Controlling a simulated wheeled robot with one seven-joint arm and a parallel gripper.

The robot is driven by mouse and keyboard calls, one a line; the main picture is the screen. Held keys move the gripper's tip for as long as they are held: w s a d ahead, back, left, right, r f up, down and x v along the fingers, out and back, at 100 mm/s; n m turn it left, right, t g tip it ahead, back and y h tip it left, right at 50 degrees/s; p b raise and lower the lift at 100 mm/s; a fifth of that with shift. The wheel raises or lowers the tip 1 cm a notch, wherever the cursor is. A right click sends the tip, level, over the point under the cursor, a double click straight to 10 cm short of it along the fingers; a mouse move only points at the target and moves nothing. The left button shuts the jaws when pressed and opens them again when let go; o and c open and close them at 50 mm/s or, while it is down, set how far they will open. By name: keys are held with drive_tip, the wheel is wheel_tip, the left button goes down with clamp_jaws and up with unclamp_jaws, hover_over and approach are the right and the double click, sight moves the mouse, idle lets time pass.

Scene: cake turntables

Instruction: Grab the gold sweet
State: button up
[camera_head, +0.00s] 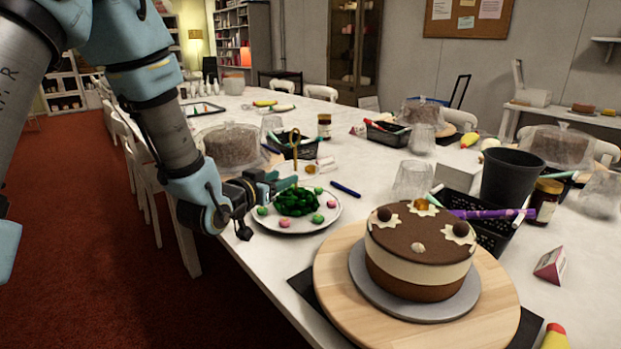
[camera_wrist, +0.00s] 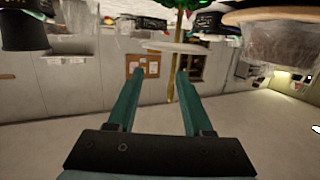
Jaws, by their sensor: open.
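My gripper (camera_head: 283,180) is open at the left side of a white plate (camera_head: 288,224), low over its far edge. Its two teal fingers are apart in the wrist view (camera_wrist: 160,72), with nothing held. On the plate is a dark green heap (camera_head: 298,202) with a thin upright gold piece (camera_head: 295,158) and several pink and green sweets around it. The gold piece also shows between the fingers in the upside-down wrist view (camera_wrist: 170,85); I cannot tell if they touch. A small gold ball-like sweet (camera_head: 423,204) sits at the far edge of the brown-and-cream cake (camera_head: 418,245).
The cake stands on a grey disc on a wooden turntable (camera_head: 335,275) at the front right. A blue marker (camera_head: 345,189) lies right of the plate. A black basket (camera_head: 290,147) is behind it. Glasses, a black cup (camera_head: 512,177) and covered cakes crowd the table farther right and back.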

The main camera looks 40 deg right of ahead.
drive_tip(key=p, duration=0.1)
approach(310, 167)
drive_tip(key=d, duration=0.2)
drive_tip(key=shift+w+p+x, duration=0.15)
drive_tip(key=shift+p+x, duration=0.45)
drive_tip(key=shift+x, duration=0.95)
drive_tip(key=shift+w+p+x, duration=0.2)
drive_tip(key=shift+p+x, duration=0.35)
drive_tip(key=shift+x, duration=0.95)
drive_tip(key=shift+a+f, duration=0.15)
drive_tip(key=shift+f, duration=0.05)
clamp_jaws()
